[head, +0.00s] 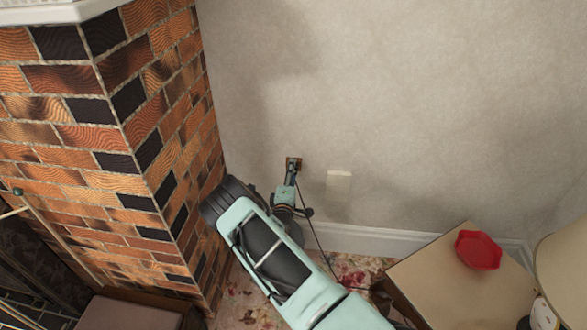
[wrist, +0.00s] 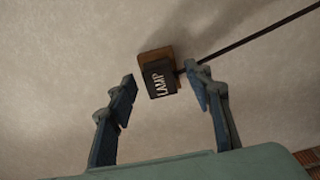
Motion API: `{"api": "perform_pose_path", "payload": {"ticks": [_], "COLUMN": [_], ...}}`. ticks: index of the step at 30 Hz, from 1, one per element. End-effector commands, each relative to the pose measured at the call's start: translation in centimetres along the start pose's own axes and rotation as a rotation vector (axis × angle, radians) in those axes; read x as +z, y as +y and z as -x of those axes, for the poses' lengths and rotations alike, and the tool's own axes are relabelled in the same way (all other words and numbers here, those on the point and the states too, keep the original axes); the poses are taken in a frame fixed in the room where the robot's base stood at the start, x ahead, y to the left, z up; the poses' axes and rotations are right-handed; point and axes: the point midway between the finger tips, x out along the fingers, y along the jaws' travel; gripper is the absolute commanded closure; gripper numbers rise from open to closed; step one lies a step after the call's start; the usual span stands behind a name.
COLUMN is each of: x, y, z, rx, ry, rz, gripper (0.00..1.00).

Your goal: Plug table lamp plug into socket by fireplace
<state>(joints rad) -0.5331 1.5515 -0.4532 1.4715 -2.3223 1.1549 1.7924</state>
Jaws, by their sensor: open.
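The black plug (wrist: 160,83), marked "LAMP", is at the brown socket (wrist: 155,57) on the wall. It appears to be against the socket's face, but I cannot tell how deep it sits. Its dark cord (wrist: 250,35) runs off to the upper right in the wrist view. My gripper (wrist: 164,80) is open, with one finger on each side of the plug and visible gaps. In the head view, my gripper (head: 289,183) is just below the socket (head: 293,161), and the plug is mostly hidden there. The cord (head: 318,243) hangs down toward the side table.
The brick fireplace (head: 165,130) stands close on the left of my arm. A pale wall plate (head: 338,185) is right of the socket. A side table (head: 430,285) at lower right bears a red dish (head: 478,250) and a lamp with a beige shade (head: 565,265). The upper wall is clear.

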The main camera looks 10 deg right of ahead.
Motion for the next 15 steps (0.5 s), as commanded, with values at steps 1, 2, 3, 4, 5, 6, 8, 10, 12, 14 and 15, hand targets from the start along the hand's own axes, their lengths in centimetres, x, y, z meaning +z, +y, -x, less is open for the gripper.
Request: {"api": "perform_pose_path", "payload": {"ticks": [1, 2, 3, 4, 5, 6, 8, 10, 12, 14, 15], "x": [-0.01, -0.01, -0.02, -0.02, -0.02, -0.02, -0.02, -0.03, -0.03, -0.03, -0.03], "y": [-0.03, -0.02, -0.02, -0.02, -0.02, -0.02, -0.01, -0.01, -0.01, -0.01, -0.01], "z": [0.01, 0.0, 0.0, 0.0, 0.01, 0.01, 0.0, 0.0, 0.0, 0.0, 0.0], "rx": [0.0, 0.0, 0.0, 0.0, 0.0, 0.0, 0.0, 0.0, 0.0, 0.001, 0.001], "ry": [0.0, 0.0, 0.0, 0.0, 0.0, 0.0, 0.0, 0.001, 0.0, 0.001, 0.001], "rz": [0.0, 0.0, 0.0, 0.0, 0.0, 0.0, 0.0, 0.0, 0.0, 0.0, 0.0], "gripper": [0.54, 0.54, 0.54, 0.56, 0.59, 0.64, 0.7, 0.78, 0.86, 0.92, 0.97]}}
